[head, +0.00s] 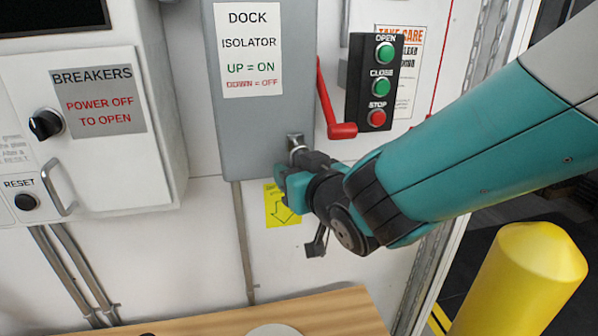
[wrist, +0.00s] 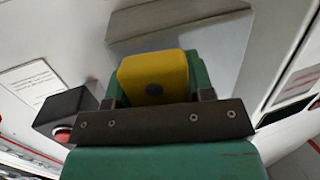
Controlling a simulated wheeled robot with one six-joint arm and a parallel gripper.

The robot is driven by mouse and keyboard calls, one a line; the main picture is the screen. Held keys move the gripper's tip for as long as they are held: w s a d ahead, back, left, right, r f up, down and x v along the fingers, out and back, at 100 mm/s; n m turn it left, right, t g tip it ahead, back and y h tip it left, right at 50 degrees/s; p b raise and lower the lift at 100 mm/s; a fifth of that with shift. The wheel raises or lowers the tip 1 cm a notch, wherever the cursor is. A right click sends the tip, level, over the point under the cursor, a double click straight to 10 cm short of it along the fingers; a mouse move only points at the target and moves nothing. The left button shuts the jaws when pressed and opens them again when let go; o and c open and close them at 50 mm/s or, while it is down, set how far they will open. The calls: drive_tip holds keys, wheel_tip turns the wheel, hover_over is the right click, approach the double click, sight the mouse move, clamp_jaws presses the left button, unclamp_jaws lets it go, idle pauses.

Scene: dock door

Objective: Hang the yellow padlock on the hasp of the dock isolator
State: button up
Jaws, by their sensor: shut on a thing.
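The dock isolator (head: 240,130) is a grey box on the white wall, with its red lever (head: 343,131) pointing down at its right side. A small metal hasp (head: 294,139) shows at the box's lower right edge. My gripper (head: 287,178) is just below the hasp, and the arm comes in from the right. In the wrist view the yellow padlock (wrist: 153,72) sits between the teal fingers, which are shut on it. My gripper hides the padlock's body in the head view. I cannot tell whether its shackle is around the hasp or only beside it.
A black button station (head: 379,82) is right of the isolator, close to my arm. A white breaker cabinet (head: 95,140) stands at the left. A wooden surface (head: 330,312) lies below, and a yellow bollard (head: 525,280) is at lower right.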

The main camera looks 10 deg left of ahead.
drive_tip(key=shift+f, duration=0.15)
drive_tip(key=o, duration=1.1)
drive_tip(key=shift+w, duration=0.1)
drive_tip(key=shift+d, duration=0.1)
